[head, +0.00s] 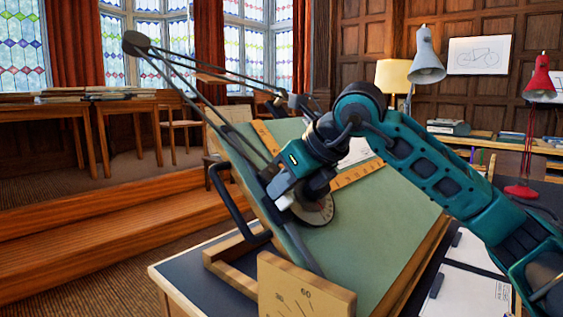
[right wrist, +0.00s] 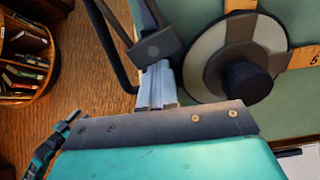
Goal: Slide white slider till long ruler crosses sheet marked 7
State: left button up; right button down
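The green drafting board (head: 375,220) is tilted and carries a drafting machine with a round dial head (head: 318,210). One orange ruler (head: 357,176) runs right from the head; another (head: 264,136) shows higher up behind the arm. I cannot tell which is longer. A white sheet (head: 358,151) lies on the board, partly hidden, its mark unreadable. My right gripper (head: 283,203) is at the board's left edge, beside the dial head. In the right wrist view its pale fingers (right wrist: 156,87) are together, at a dark block (right wrist: 155,45); contact is unclear. No white slider is clearly visible.
A black curved bar (head: 228,203) stands at the board's left side. A wooden angle piece (head: 300,288) is in front. White papers (head: 467,285) lie on the table at right. A red lamp (head: 538,125) stands behind. Part of another teal arm, apparently mine, shows in the right wrist view.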

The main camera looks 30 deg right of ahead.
aim_at(284, 212)
jog(key=shift+s+d+f+b, duration=0.1)
jog(key=shift+s+f+b, duration=0.15)
jog(key=shift+f, duration=0.2)
jog(key=shift+s+f+b, duration=0.15)
jog(key=shift+f+b, duration=0.05)
jog(key=shift+f, duration=0.2)
jog(key=shift+s+d+f+b, duration=0.15)
jog(key=shift+s+f+b, duration=0.2)
jog(key=shift+b, duration=0.1)
jog(key=shift+s+d+f+b, duration=0.1)
jog(key=shift+s+f+b, duration=0.25)
jog(key=shift+b, duration=0.1)
jog(key=shift+s+d+f+b, duration=0.3)
jog(key=shift+s+f+b, duration=0.55)
jog(key=shift+b, duration=0.2)
jog(key=shift+s+d+f, duration=0.1)
jog(key=shift+s+f, duration=0.1)
jog(key=shift+s, duration=0.05)
pick_arm(q)
jog(key=shift+w+d+f+h, duration=0.2)
jog(key=shift+d+f, duration=0.25)
jog(key=shift+f, duration=0.2)
jog(key=shift+w+d+f+h, duration=0.1)
jog(key=shift+d+f+h, duration=0.1)
jog(key=shift+d+f, duration=0.3)
